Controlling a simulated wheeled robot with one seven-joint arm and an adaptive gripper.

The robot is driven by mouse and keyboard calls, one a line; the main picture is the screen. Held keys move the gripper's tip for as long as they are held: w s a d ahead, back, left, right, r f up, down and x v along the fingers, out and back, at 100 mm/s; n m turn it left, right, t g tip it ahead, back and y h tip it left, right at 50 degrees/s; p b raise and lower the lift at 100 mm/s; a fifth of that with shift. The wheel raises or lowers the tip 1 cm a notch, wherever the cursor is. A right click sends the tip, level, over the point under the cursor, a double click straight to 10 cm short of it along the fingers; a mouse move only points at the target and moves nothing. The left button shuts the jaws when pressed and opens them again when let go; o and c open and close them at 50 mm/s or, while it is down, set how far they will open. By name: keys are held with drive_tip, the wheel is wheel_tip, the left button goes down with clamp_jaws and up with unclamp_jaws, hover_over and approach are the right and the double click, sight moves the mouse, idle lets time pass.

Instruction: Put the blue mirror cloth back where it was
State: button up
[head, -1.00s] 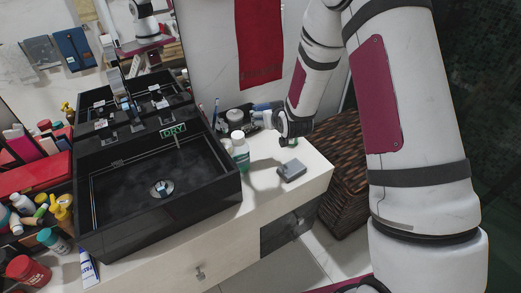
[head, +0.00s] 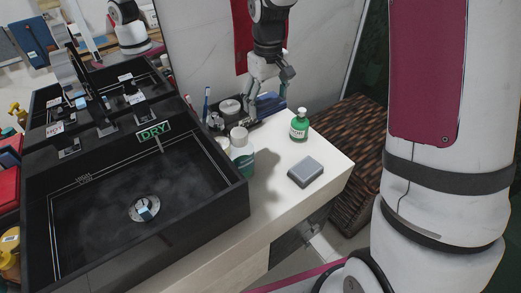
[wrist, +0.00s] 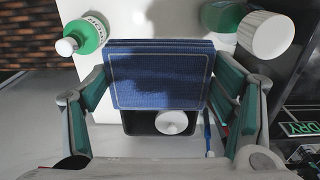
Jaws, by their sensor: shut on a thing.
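The blue mirror cloth (wrist: 160,78) is a flat, folded dark-blue rectangle with a pale stitched border. In the wrist view it lies between the two fingers of my gripper (wrist: 163,88), which is shut on it. In the head view my gripper (head: 268,92) is over the back of the white counter, by the wall, and part of the blue cloth (head: 270,104) shows at its fingers. From the head view I cannot tell whether the cloth touches the counter. In the wrist view a black tray with a white round jar (wrist: 173,123) is partly hidden behind the cloth.
A green bottle (head: 299,126) stands right of my gripper, and a grey box (head: 305,171) lies nearer the front. White-capped bottles (head: 242,157) stand beside the black sink (head: 215,246). Toothbrushes (head: 206,103) stand at the back. The counter between the grey box and bottles is clear.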

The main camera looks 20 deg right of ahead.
sight(266, 153)
drive_tip(key=shift+s+f, duration=0.1)
drive_tip(key=shift+f, duration=0.15)
wheel_tip(266, 153, down, 17)
drive_tip(key=shift+f+b, duration=0.1)
drive_tip(key=shift+b, duration=0.4)
drive_tip(key=o, duration=1.2)
